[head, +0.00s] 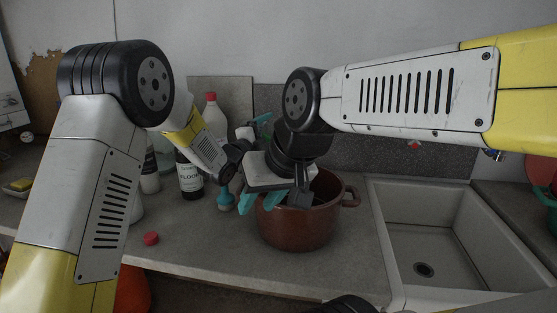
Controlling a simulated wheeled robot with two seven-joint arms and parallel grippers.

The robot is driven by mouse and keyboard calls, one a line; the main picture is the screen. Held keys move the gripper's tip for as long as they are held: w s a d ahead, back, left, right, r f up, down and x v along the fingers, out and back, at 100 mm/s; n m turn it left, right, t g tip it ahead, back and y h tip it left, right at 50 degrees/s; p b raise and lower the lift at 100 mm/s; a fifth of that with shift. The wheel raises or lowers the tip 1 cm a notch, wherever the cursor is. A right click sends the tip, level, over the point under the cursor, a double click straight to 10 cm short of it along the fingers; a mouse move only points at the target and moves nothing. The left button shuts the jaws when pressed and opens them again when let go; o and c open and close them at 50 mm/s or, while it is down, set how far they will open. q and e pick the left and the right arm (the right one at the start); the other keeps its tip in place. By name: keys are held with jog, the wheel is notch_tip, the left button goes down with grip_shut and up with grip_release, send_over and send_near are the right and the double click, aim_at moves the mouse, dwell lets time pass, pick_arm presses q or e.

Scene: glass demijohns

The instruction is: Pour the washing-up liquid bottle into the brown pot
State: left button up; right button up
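The brown pot (298,236) stands on the counter left of the sink, with a loop handle showing on its right. My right gripper (302,194) points down over the pot's opening, and its finger opening and any load are not clear. My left gripper (236,158) is behind and left of it, largely hidden by the arms. I cannot tell which bottle is the washing-up liquid. A pale bottle with a red top (211,112) stands at the back, and a dark bottle with a white label (190,178) stands in front of it.
Teal rubber gloves (248,198) are at the pot's left side. A teal-based item (225,200) stands beside them. A loose red cap (151,238) lies on the counter (200,250), whose front is mostly clear. The empty sink (440,235) is at the right.

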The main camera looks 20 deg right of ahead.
pick_arm(q)
jog(key=shift+f+m, duration=0.1)
jog(key=shift+m, duration=0.7)
dwell(1.2)
jog(key=shift+s+r+m+h, duration=0.15)
jog(key=shift+r+m+h, duration=0.25)
jog(key=shift+m+h, duration=0.15)
dwell(1.7)
